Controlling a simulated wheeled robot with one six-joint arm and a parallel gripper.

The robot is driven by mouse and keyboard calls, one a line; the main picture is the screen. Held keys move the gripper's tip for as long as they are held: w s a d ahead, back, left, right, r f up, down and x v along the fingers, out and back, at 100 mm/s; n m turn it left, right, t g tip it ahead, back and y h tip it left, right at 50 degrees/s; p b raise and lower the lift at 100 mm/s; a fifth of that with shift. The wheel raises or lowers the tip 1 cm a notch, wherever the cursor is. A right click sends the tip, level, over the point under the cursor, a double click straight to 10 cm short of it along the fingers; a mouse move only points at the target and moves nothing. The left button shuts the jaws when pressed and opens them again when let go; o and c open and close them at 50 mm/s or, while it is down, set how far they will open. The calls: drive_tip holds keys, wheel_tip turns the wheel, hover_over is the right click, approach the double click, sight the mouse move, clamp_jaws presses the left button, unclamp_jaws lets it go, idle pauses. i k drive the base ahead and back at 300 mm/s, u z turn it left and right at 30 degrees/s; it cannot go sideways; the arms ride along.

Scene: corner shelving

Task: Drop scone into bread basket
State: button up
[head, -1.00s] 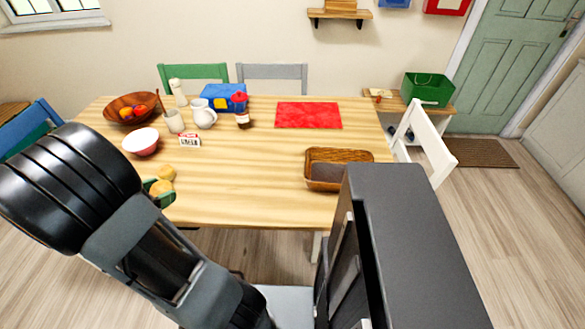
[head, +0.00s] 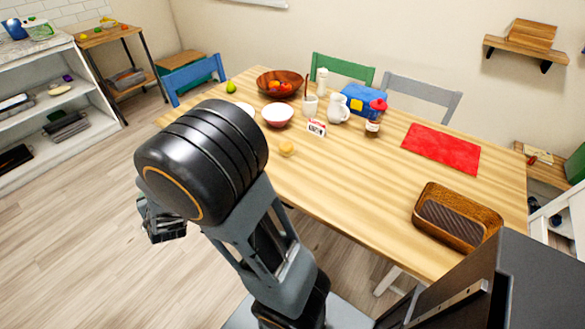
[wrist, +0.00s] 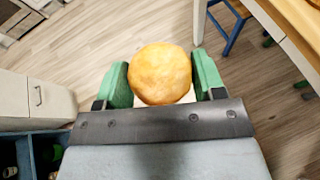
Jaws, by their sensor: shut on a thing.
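A round golden scone (wrist: 160,72) is between the two green fingers of my gripper (wrist: 158,82) in the wrist view, and the gripper is shut on it. It is held above the wooden floor, away from the table. In the head view my arm hides the fingers and the held scone. The bread basket (head: 425,203), brown wicker with a dark bottom, stands at the near right end of the table, well to the right of my arm. Another scone-like piece (head: 287,149) lies on the table near its left front edge.
Bare tabletop lies left of the basket. Chairs stand behind.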

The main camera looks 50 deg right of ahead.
sight(457, 229)
drive_tip(key=z, duration=3.8)
